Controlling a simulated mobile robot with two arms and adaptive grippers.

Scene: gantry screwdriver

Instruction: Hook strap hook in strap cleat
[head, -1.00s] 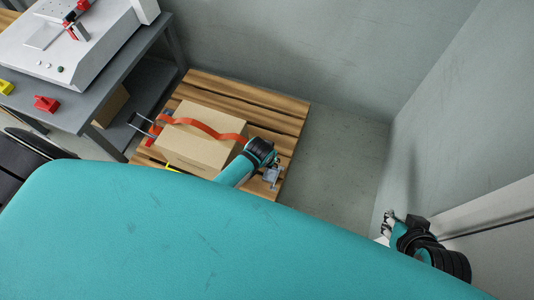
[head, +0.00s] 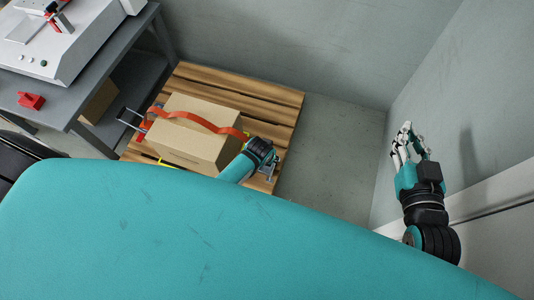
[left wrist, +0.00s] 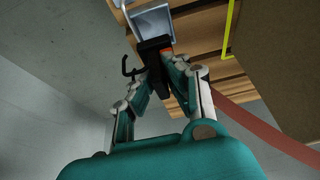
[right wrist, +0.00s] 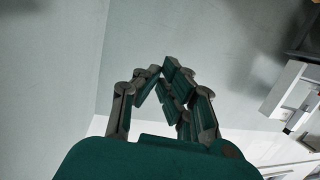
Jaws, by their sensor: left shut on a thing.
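My left gripper (left wrist: 158,62) is shut on the black strap hook (left wrist: 153,52), whose curved part sticks out to the left in the left wrist view. The strap cleat (left wrist: 152,20), a grey metal bracket at the pallet's edge, is just beyond the hook. The hook overlaps it in this view; I cannot tell whether they touch. In the head view, the left gripper (head: 264,153) hides the hook and part of the cleat (head: 270,171). The orange strap (head: 205,122) runs over the box to this gripper. My right gripper (head: 410,136) is raised near the right wall, empty, its fingertips together.
The cardboard box (head: 190,147) sits on the wooden pallet (head: 250,93). Bare floor (head: 335,140) lies right of the pallet.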

